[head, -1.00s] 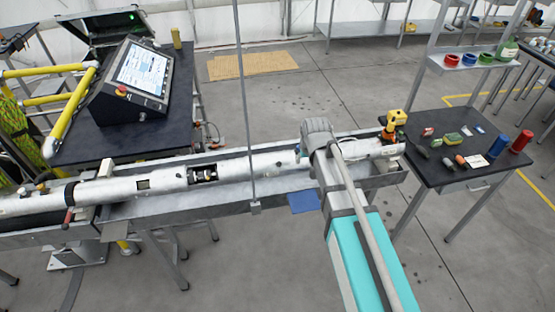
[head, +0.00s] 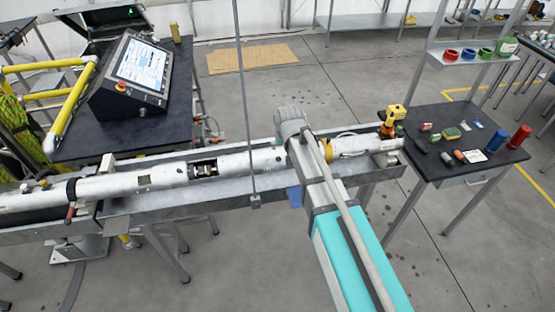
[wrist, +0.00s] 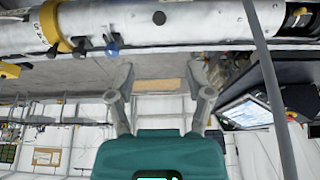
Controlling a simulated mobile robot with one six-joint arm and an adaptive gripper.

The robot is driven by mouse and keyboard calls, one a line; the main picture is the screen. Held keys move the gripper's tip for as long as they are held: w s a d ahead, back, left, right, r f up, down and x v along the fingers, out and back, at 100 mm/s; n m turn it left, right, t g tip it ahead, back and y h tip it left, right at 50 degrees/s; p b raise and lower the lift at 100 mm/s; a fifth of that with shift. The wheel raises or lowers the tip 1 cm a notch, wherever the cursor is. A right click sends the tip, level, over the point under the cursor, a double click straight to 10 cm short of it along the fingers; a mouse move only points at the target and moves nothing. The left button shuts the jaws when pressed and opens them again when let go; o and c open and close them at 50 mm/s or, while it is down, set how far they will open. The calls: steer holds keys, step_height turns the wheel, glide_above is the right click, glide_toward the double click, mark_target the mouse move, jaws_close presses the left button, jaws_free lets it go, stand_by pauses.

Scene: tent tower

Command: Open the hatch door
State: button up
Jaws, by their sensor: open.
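A long white tube (head: 110,187) lies in a metal trough. I cannot tell for sure which part of it is the hatch door. A dark cut-out with parts inside (head: 204,168) shows left of the hanging cable; it is partly in the wrist view's top right corner (wrist: 298,19). My gripper (wrist: 161,72) is open and empty, apart from the tube.
A control panel (head: 140,68) stands on the dark table behind. A right-hand table (head: 450,172) holds a yellow tool (head: 394,118), cylinders and small items. A metal trough (head: 150,206) edges the tube.

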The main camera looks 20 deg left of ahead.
mark_target(279, 159)
steer(key=shift+b+x, duration=6.1)
steer(key=shift+x, duration=0.6)
jaws_close()
steer(key=shift+a, duration=0.2)
steer(key=shift+w+d+r, duration=0.1)
steer(key=shift+w+d, duration=0.05)
steer(key=shift+d, duration=0.1)
